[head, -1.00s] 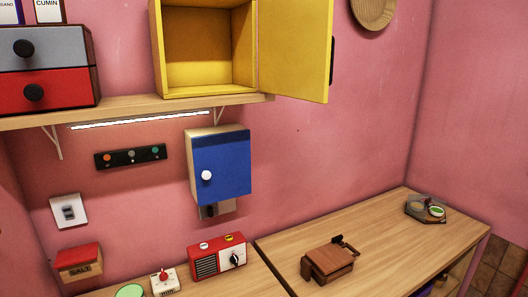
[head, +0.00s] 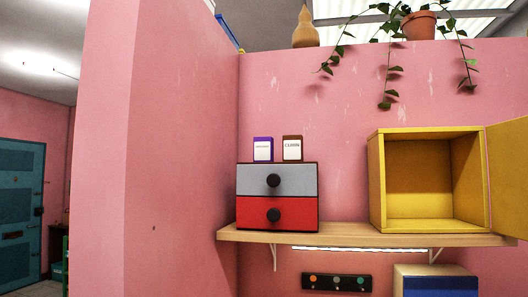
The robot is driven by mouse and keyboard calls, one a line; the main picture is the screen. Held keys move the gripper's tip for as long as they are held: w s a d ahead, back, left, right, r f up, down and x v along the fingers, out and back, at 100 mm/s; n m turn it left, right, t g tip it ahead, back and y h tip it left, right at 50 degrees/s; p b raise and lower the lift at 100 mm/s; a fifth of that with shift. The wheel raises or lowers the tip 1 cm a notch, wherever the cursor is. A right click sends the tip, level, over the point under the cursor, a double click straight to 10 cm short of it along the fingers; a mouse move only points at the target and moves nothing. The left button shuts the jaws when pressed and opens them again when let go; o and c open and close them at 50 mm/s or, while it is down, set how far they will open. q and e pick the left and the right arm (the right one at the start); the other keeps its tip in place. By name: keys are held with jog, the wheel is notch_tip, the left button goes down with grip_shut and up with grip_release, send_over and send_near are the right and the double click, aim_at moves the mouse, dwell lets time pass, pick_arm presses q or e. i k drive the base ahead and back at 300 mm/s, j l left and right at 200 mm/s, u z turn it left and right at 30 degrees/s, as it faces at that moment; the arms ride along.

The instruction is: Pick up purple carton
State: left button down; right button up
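The purple carton (head: 263,149) is a small upright box with a white label, purple at its top. It stands on top of the grey and red drawer unit (head: 277,196), at the left. A similar brown carton (head: 292,148) labelled CUMIN stands just to its right, with a small gap between them. The drawer unit sits on the left end of the wooden wall shelf (head: 350,238). Neither of my grippers is in view.
An open, empty yellow cabinet (head: 427,180) stands on the shelf at the right, its door (head: 508,180) swung out. A pink wall corner (head: 180,150) stands close left of the shelf. A potted plant (head: 418,24) trails from the wall top.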

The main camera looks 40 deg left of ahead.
aim_at(263, 147)
jog(key=u, duration=1.3)
jog(key=l, duration=0.3)
jog(key=u, duration=0.05)
